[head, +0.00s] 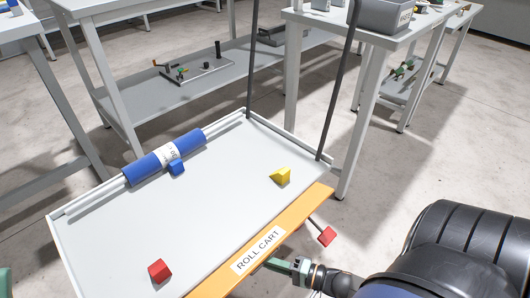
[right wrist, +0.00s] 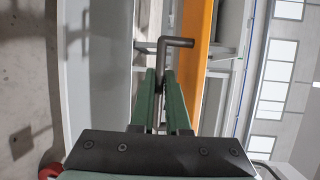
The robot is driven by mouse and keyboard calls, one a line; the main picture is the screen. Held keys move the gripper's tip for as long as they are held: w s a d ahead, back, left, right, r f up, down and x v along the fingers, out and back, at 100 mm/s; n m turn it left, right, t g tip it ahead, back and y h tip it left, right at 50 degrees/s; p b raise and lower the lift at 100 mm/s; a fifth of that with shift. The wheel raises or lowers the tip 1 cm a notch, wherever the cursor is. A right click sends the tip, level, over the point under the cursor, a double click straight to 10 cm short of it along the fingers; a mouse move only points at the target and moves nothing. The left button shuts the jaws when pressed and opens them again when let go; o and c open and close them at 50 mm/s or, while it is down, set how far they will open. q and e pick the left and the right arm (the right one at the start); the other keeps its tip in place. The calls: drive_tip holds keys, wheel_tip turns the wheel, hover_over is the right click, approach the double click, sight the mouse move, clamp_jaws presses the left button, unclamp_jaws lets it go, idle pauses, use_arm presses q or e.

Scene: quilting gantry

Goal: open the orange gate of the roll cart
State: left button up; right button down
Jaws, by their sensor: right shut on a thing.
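The roll cart's orange gate (head: 300,220) runs along the front right edge of the grey cart deck (head: 190,215) and carries a ROLL CART label (head: 258,251). No gap shows between gate and deck. A short rod with a red end (head: 325,237) sticks out from the gate. My right gripper (head: 290,266) is low beside the gate, near the label. In the right wrist view, its green fingers (right wrist: 161,95) are shut on a dark bent rod (right wrist: 175,42), beside the orange gate (right wrist: 195,55). A green sliver at the head view's lower left edge may be my left gripper.
Dark posts (head: 340,90) rise at the back. Grey tables (head: 345,22) stand behind.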

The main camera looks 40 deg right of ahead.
drive_tip(key=shift+w+r+t, duration=0.25)
drive_tip(key=shift+w+t, duration=0.05)
drive_tip(key=shift+w, duration=0.05)
drive_tip(key=shift+w+f+n+t+y+b, duration=0.15)
drive_tip(key=shift+f+n+t+y+b, duration=0.2)
drive_tip(key=shift+b, duration=0.2)
drive_tip(key=shift+w+f+n+t+y, duration=0.2)
drive_tip(key=shift+f+n+t+y, duration=0.1)
drive_tip(key=shift+t, duration=0.3)
drive_tip(key=shift+w+f+n+t+y, duration=0.15)
drive_tip(key=shift+w+f+t+y, duration=0.1)
drive_tip(key=shift+t, duration=0.3)
drive_tip(key=shift+r, duration=0.1)
drive_tip(key=c, duration=1.2)
unclamp_jaws()
drive_tip(key=shift+s, duration=0.1)
